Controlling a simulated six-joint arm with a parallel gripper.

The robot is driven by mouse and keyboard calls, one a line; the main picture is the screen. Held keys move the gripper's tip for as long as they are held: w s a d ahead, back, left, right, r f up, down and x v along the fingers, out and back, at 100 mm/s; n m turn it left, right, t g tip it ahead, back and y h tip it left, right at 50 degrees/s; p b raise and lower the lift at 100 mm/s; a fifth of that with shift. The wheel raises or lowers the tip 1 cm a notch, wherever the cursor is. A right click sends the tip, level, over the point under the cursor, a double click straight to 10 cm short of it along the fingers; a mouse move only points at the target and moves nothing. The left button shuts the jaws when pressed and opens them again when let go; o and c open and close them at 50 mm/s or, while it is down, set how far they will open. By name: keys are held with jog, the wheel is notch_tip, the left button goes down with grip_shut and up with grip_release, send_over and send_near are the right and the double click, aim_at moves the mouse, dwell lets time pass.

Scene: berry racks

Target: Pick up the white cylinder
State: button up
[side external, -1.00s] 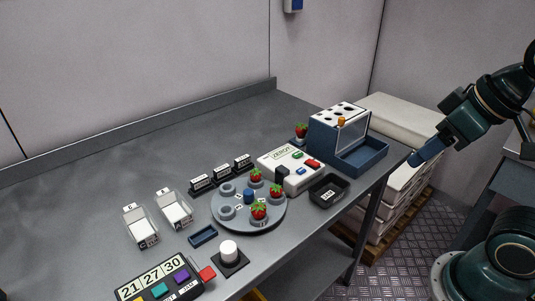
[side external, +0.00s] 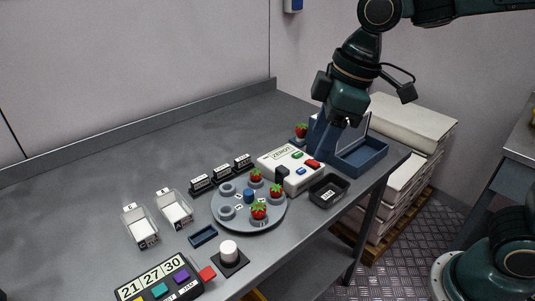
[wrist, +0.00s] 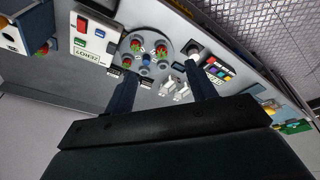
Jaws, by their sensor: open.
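The white cylinder (side external: 229,250) stands upright on a small dark square base near the table's front edge. It also shows small in the wrist view (wrist: 194,48), beyond one of the fingers. My gripper (side external: 335,130) is high at the right end of the table, in front of or above the blue rack, well away from the cylinder. In the wrist view its two fingers (wrist: 160,70) are spread apart with nothing held between them.
A round grey turntable (side external: 237,224) with several strawberries stands behind the cylinder. A number panel with coloured buttons (side external: 160,283) is at its left, a small blue tray (side external: 203,236) close by. A white scale (side external: 291,168), black tray (side external: 329,190) and blue rack (side external: 361,158) stand to the right.

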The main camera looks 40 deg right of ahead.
jog(key=w+a+f+n+g, duration=0.1)
jog(key=w+a+f+n, duration=0.3)
jog(key=a, duration=0.4)
jog(key=n+g, duration=0.1)
jog(key=n, duration=0.2)
send_near(229, 246)
jog(key=shift+w+a+f, duration=0.1)
jog(key=shift+a+f, duration=0.05)
jog(key=shift+f, duration=0.95)
jog(key=shift+a+f, duration=0.1)
jog(key=shift+f, duration=0.95)
jog(key=shift+w+a+f, duration=0.1)
jog(key=shift+a+f, duration=0.1)
jog(key=shift+f, duration=1.1)
jog(key=shift+a+f, duration=0.15)
jog(key=shift+f, duration=1.1)
jog(key=c, duration=1.1)
